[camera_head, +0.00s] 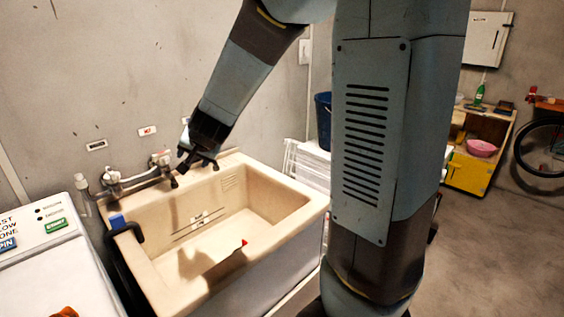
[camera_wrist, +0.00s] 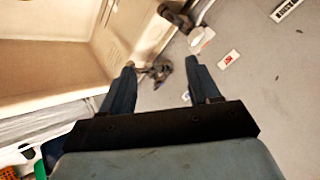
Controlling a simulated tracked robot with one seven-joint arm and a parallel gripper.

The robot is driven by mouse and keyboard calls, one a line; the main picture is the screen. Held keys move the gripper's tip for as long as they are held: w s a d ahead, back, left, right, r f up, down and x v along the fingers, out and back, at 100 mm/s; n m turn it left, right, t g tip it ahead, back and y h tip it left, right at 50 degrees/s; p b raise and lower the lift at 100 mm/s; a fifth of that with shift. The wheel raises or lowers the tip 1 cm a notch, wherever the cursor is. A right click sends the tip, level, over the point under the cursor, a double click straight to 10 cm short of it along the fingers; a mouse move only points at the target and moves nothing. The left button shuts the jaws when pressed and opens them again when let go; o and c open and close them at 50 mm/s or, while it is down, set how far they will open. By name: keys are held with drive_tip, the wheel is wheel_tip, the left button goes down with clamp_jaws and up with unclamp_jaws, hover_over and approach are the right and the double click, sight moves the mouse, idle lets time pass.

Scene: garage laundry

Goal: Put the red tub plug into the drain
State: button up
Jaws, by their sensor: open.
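A small red object, likely the tub plug (camera_head: 243,242), shows on the floor of the beige sink basin (camera_head: 302,213), at the edge of a dark shadow. My gripper (camera_head: 198,162) is above the back rim of the sink, beside the tap (camera_head: 135,181), well away from the red object. In the wrist view my gripper (camera_wrist: 160,70) has its two fingers spread apart. A dark tap part shows between them; whether they touch it I cannot tell. The basin also shows at the upper left there (camera_wrist: 50,45), with no red object in view. I cannot make out the drain.
A white washing machine (camera_head: 60,262) stands left of the sink. A blue-topped item with a dark hose (camera_head: 118,222) hangs on the sink's left rim. White slatted boards (camera_head: 308,165) and a blue bin (camera_head: 323,120) stand at right. The wall is close behind the tap.

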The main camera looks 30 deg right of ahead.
drive_tip(key=s+d+r+n+g, duration=0.1)
drive_tip(key=s+d+r+n, duration=0.1)
drive_tip(key=s, duration=0.7)
drive_tip(key=s+d+r+n+g+h, duration=0.1)
drive_tip(key=s+d+r+n, duration=0.1)
drive_tip(key=s+d, duration=0.4)
drive_tip(key=s+d+r+n+g+h, duration=0.1)
drive_tip(key=s+d+r, duration=0.3)
drive_tip(key=s, duration=0.9)
drive_tip(key=shift+s+r+n+g, duration=0.3)
drive_tip(key=shift+n, duration=0.2)
